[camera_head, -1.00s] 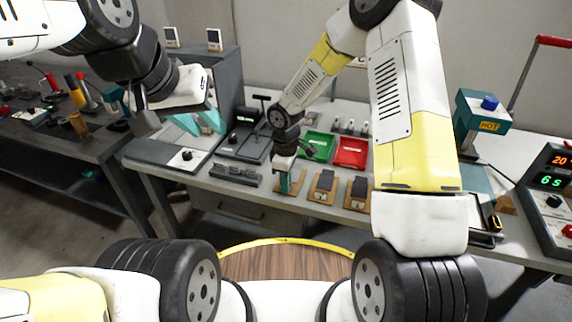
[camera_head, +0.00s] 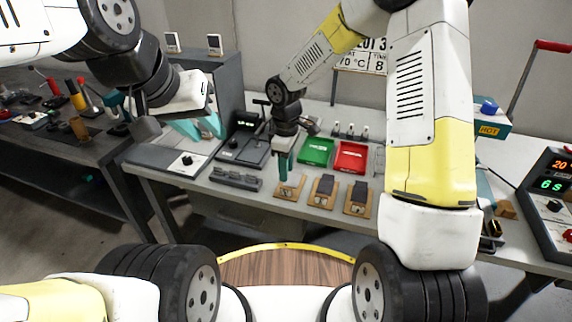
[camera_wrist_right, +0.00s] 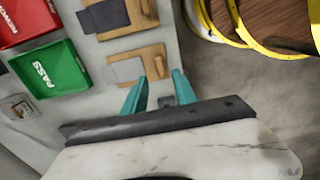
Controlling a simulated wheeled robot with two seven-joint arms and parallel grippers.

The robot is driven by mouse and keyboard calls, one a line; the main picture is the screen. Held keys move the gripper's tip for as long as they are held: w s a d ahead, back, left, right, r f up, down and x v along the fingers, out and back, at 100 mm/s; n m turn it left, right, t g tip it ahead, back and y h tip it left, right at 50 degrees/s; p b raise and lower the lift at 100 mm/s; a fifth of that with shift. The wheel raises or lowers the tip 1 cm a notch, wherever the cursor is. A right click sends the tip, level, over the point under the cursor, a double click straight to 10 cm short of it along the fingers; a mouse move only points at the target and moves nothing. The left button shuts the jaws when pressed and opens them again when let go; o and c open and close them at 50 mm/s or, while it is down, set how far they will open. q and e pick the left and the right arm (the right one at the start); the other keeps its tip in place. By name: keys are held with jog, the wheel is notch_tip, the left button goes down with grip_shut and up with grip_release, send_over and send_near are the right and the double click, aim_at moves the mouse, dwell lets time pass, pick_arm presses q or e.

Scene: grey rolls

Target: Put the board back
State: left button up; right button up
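Three small wooden boards lie in a row near the table's front edge in the head view: the left board (camera_head: 291,190), the middle board (camera_head: 321,200) and the right board (camera_head: 355,208). The middle and right ones carry dark grey pieces. My right gripper (camera_head: 284,172) is above the left board. Its teal fingers (camera_wrist_right: 158,92) are apart, with nothing visibly held.
A green PASS tray (camera_head: 316,152) and a red tray (camera_head: 351,157) lie behind the boards. A grey rack (camera_head: 236,179) is left of them. A scale-like device (camera_head: 240,147) stands behind the rack. A timer box (camera_head: 552,190) is at the far right.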

jog(key=s+d+r+m+t, duration=0.2)
jog(key=s+d+r+m, duration=0.25)
jog(key=r, duration=0.55)
jog(key=s+d+r+m+t, duration=0.1)
jog(key=s+d+r+m, duration=0.25)
jog(key=d+r, duration=0.45)
jog(key=s+d+r+m+t+y, duration=0.1)
jog(key=s+r+m, duration=0.4)
jog(key=s, duration=0.6)
notch_tip(320, 180, up, 2)
jog(key=shift+s+d+r+m+t+y, duration=0.2)
jog(key=shift+s+d+m+t+y, duration=0.3)
jog(key=shift+t, duration=0.6)
jog(key=shift+w+a, duration=0.15)
jog(key=shift+w, duration=0.1)
